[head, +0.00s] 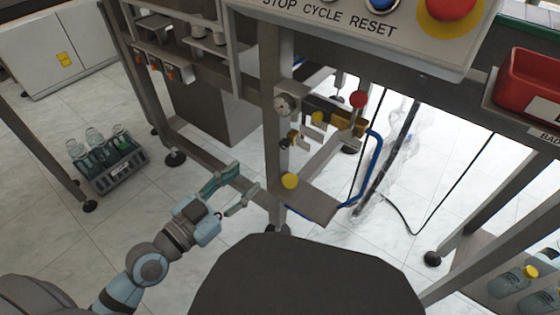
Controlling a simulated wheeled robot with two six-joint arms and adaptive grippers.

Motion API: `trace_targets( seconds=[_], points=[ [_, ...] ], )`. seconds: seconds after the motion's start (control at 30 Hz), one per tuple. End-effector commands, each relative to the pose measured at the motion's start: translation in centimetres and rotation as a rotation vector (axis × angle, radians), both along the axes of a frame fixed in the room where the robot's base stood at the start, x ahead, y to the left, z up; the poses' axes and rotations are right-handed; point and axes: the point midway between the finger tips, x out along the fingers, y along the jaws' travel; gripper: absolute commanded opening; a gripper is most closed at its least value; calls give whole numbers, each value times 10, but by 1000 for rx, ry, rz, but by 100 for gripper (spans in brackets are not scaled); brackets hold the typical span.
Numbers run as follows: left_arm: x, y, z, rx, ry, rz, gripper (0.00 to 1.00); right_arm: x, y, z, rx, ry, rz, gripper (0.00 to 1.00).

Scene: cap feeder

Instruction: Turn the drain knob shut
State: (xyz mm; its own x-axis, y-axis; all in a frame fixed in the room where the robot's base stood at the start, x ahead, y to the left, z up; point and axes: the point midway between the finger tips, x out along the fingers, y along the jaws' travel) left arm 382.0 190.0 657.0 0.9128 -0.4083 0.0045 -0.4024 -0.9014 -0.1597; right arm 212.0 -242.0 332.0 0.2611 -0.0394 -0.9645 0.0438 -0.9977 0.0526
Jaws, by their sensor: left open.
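My right gripper is not in view.
A pressure gauge (283,104), brass fittings and a red ball knob (358,99) are above the yellow knob. A blue hose (375,155) hangs to the right. The control panel (350,28) overhangs the top. A bottle crate (118,170) stands on the floor at left.

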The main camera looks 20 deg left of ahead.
Motion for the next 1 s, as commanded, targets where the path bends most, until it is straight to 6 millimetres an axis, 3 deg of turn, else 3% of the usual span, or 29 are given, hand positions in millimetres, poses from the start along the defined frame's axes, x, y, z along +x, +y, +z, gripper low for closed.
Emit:
trace_targets(
  seconds=[0.3, 0.43, 0.6, 0.83, 0.87, 1.0],
  points=[
    [81, -35, 3, -7, -2, 3, 40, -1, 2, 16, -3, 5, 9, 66],
    [105, -46, 2, -6, 0, 3, 40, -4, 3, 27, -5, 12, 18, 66],
    [118, -52, 2, -3, 2, 1, 40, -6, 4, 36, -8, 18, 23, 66],
    [119, -53, 2, -3, 4, 1, 40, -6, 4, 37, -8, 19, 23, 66],
    [120, -53, 2, -3, 4, 1, 39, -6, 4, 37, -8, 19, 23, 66],
    [119, -53, 2, -3, 3, 2, 16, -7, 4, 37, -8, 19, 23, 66]
  ],
)
